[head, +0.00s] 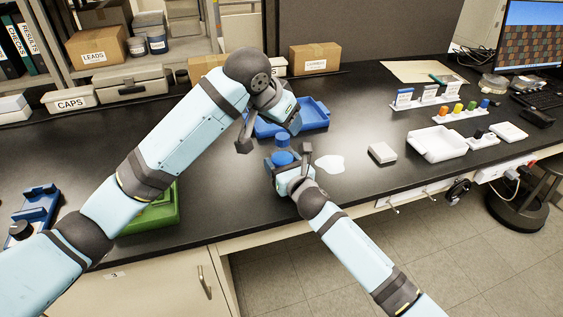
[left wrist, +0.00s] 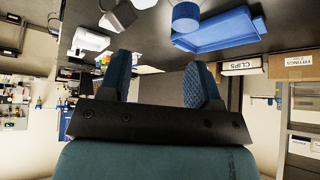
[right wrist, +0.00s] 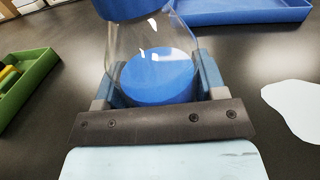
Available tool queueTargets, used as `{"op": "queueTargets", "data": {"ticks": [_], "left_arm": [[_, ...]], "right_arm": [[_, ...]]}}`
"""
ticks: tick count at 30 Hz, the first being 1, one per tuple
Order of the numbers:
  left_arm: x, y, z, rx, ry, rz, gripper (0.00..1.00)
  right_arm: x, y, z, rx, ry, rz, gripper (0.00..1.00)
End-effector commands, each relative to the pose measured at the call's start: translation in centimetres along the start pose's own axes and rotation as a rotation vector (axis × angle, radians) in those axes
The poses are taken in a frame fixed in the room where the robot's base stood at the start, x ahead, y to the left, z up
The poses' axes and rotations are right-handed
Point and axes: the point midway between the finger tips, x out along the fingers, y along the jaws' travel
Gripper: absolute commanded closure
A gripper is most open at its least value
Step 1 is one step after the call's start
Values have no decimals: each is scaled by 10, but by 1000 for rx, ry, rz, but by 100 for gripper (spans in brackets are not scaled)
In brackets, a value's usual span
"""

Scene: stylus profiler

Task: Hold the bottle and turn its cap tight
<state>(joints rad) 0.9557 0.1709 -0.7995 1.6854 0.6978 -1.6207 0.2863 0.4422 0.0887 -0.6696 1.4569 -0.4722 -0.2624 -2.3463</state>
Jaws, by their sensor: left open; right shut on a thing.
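The bottle (right wrist: 150,40) is clear with blue contents at its bottom. It stands upright on the black bench between the fingers of my right gripper (head: 294,166), which is shut on it low down; this gripper also shows in the right wrist view (right wrist: 155,95). The blue cap (head: 283,140) is at the bottle's top; how tightly it sits cannot be told. My left gripper (head: 268,132) is open and empty, above and beside the cap. In the left wrist view, the cap (left wrist: 185,16) lies outside the open fingers (left wrist: 160,82).
A blue tray (head: 314,108) lies behind the bottle. A white tray (head: 437,144) is farther right. A green tray (head: 150,213) is at the left, partly behind my left arm.

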Motion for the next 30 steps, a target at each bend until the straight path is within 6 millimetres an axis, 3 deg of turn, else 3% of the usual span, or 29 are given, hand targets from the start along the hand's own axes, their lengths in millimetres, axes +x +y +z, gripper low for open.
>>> {"op": "queueTargets", "data": {"ticks": [9, 16, 30], "left_arm": [[-12, -30, -16, 29, -241, 27, 43], [-10, -35, -16, 25, -283, 36, 43], [50, -33, 2, 25, -282, 36, 43]], "right_arm": [[0, 0, -1, 0, 1, -1, 92], [0, 0, -1, 0, 1, 0, 92], [0, 0, 0, 0, 1, 0, 92]]}}
